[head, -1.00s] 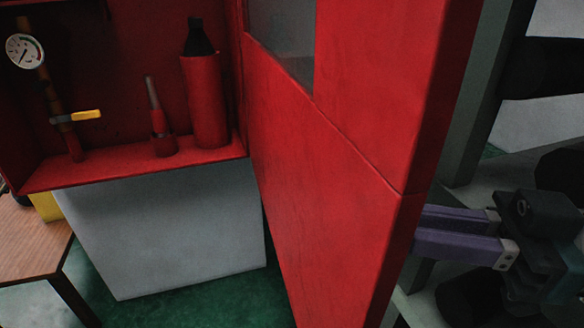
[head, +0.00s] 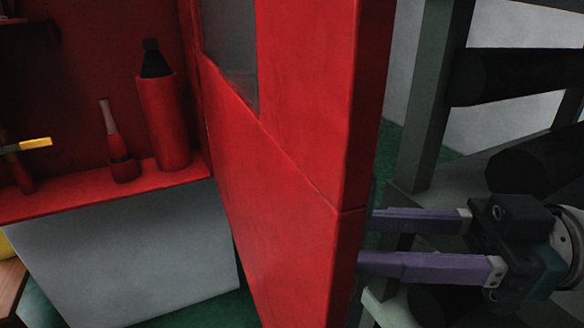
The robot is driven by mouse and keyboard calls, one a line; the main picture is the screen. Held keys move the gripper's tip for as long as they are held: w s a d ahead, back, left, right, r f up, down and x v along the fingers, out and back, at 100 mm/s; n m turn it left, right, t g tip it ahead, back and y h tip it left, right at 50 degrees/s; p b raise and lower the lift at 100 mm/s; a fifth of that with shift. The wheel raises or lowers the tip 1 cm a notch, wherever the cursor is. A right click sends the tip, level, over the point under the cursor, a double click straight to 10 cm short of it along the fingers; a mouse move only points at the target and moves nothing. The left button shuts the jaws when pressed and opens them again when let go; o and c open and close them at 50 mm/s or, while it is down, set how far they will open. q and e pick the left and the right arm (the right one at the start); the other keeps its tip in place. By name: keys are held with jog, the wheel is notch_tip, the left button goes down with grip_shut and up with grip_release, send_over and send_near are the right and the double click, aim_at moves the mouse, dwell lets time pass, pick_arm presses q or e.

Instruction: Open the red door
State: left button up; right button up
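The red door (head: 290,190) stands swung open from the red cabinet, its face running toward me, with a grey window panel (head: 230,45) in its upper part. My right gripper (head: 366,240), with two purple fingers, is at the door's free edge on the right side. The fingers are apart with a clear gap between them. Their tips meet the door's edge in the picture; I cannot tell whether they touch it. No handle shows. My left gripper is not in view.
Inside the cabinet, a red cylinder with a black top (head: 163,120) and a smaller red tool (head: 118,150) stand on the red shelf (head: 90,190). A white box (head: 130,255) is below. A dark rack with black rolls (head: 515,75) stands at right behind my gripper.

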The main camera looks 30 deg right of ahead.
jog(key=v, duration=0.7)
jog(key=shift+s+d, duration=0.25)
jog(key=shift+d, duration=0.05)
